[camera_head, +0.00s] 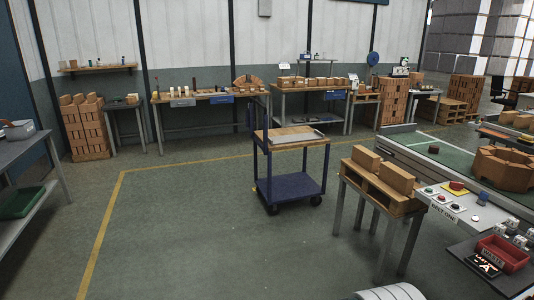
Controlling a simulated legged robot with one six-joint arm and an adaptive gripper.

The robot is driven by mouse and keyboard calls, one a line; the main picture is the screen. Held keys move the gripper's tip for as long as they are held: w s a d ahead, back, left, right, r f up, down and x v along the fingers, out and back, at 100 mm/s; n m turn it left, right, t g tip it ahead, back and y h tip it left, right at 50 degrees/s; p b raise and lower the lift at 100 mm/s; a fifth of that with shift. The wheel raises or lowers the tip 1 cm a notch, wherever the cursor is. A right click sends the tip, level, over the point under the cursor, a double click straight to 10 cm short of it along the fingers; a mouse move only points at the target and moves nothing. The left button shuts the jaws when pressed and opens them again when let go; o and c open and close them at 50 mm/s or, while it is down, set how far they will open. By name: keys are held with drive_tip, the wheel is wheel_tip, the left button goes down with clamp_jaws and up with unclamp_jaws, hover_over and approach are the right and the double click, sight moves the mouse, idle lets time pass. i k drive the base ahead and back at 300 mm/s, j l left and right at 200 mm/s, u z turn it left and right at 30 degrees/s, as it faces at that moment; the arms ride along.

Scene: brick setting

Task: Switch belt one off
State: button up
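A pale control panel (466,213) stands at the right, at the near end of a conveyor. Its front edge carries lettering that appears to read "BELT ONE". On it are a green button (428,190), a red button (441,197), a dark button (455,207) and a red knob on a yellow base (457,186). A blue round part (482,197) is at its right. The conveyor's green belt (425,149) runs behind the panel. I cannot tell whether the belt is moving.
A wooden stand with bricks (376,190) is left of the panel. A blue cart (290,187) stands mid-floor. A dark surface with a red bin (503,252) is at the lower right. Workbenches line the back wall. The floor left of the cart is clear.

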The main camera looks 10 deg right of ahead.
sight(456, 186)
drive_tip(key=i+z, duration=0.3)
drive_tip(key=i, duration=0.4)
drive_tip(key=i+j+z, duration=0.25)
drive_tip(key=i, duration=0.5)
drive_tip(key=i+l+z, duration=0.3)
drive_tip(key=i+l, duration=0.15)
drive_tip(key=i+l+z, duration=0.3)
drive_tip(key=i, duration=0.35)
drive_tip(key=i+l, duration=0.15)
drive_tip(key=l, duration=0.15)
drive_tip(key=i+l, duration=0.15)
drive_tip(key=l, duration=0.15)
